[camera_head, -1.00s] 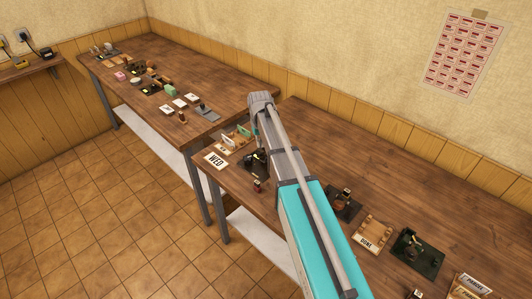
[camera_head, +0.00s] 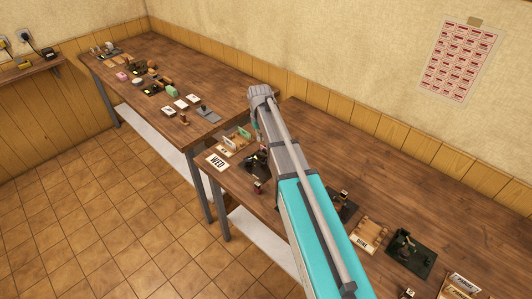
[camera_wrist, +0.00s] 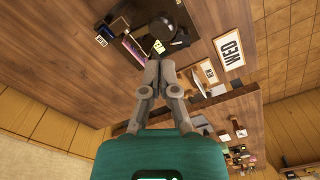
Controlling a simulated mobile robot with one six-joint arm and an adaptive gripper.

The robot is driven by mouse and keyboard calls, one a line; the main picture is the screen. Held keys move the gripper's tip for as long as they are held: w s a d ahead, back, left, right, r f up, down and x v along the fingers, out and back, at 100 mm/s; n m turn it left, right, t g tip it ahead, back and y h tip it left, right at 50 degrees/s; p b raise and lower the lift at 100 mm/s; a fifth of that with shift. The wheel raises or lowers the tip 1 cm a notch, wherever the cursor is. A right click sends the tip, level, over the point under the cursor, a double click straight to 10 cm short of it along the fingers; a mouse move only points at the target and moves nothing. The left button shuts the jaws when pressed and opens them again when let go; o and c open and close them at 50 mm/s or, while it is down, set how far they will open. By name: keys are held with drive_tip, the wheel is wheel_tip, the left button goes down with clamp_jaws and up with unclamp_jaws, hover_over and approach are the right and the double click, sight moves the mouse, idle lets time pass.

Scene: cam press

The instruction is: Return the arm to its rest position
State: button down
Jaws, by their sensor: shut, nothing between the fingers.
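My arm (camera_head: 310,215), grey and turquoise, reaches from the lower right over the near table (camera_head: 480,215). In the wrist view my gripper (camera_wrist: 160,64) has its two grey fingers brought together at the tips, with nothing between them. Beyond the fingertips is a dark fixture (camera_wrist: 170,20) with a black round part and a small yellow piece; the gap between them is hard to judge. In the head view the arm partly covers this dark fixture (camera_head: 255,165), and the fingers are hidden behind the arm.
A WED card (camera_head: 217,162) and a wooden holder (camera_head: 235,145) lie left of the arm. A DONE tray (camera_head: 368,238), a dark-based device (camera_head: 410,250) and parcel cards (camera_head: 463,286) lie right. A second table (camera_head: 200,75) carries several small items. The near table's back is clear.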

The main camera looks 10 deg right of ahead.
idle(0.4)
drive_tip(key=s, duration=2.4)
drive_tip(key=shift+s+d+f+m+b, duration=0.2)
drive_tip(key=shift+d+f+m+b, duration=0.1)
drive_tip(key=shift+m+b, duration=0.1)
drive_tip(key=shift+s, duration=0.1)
